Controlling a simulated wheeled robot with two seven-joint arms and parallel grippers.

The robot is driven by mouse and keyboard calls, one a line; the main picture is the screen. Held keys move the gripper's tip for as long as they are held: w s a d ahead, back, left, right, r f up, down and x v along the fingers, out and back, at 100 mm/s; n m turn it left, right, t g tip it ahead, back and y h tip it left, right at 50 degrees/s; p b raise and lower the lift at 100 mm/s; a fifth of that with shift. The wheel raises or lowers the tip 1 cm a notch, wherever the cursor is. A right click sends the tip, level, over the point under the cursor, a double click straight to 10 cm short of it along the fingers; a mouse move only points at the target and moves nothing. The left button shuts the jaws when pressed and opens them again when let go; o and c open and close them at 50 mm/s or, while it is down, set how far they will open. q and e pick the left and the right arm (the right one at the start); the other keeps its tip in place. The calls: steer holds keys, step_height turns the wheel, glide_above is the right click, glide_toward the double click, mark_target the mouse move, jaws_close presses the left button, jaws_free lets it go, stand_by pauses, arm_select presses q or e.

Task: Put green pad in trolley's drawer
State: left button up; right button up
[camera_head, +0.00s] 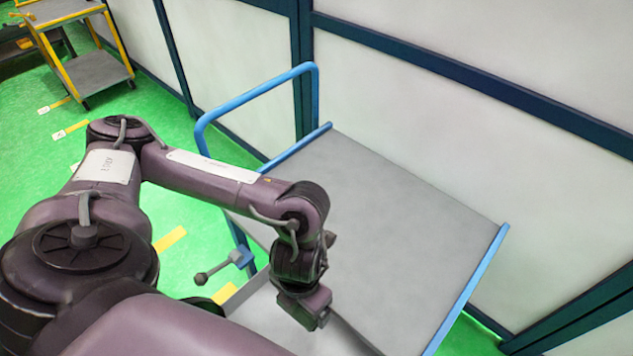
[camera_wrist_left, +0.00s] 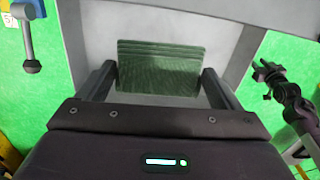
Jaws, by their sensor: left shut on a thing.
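The trolley (camera_head: 390,215) has a grey top and blue rails. A grey open drawer (camera_head: 262,318) juts out below its near edge; its grey rim also shows in the left wrist view (camera_wrist_left: 242,60). My left gripper (camera_head: 308,312) points down over the drawer. In the left wrist view my left gripper (camera_wrist_left: 160,78) is shut on the dark green pad (camera_wrist_left: 158,72), which has ridges along its far edge and lies between the fingers. Whether the pad touches the drawer floor cannot be told. The pad is hidden in the head view.
A blue bracket with a grey knobbed lever (camera_head: 215,272) sticks out left of the drawer. A dark jointed arm end (camera_wrist_left: 285,95), seemingly my right one, shows over green floor. A yellow trolley (camera_head: 75,55) stands far left. White wall panels (camera_head: 480,70) stand behind.

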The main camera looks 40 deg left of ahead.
arm_select(q)
steer(key=s+r, duration=0.1)
steer(key=s, duration=0.4)
steer(key=shift+m, duration=0.3)
steer(key=f+b, duration=0.2)
steer(key=f, duration=0.2)
steer(key=f+b, duration=0.2)
steer(key=f, duration=0.3)
steer(key=f+b, duration=0.2)
steer(key=f, duration=0.3)
steer(key=shift+s+a, duration=0.1)
steer(key=shift+s, duration=0.2)
steer(key=shift+f+b, duration=0.6)
steer(key=shift+f, duration=2)
steer(key=shift+f, duration=0.15)
steer(key=o, duration=0.8)
steer(key=shift+c, duration=0.2)
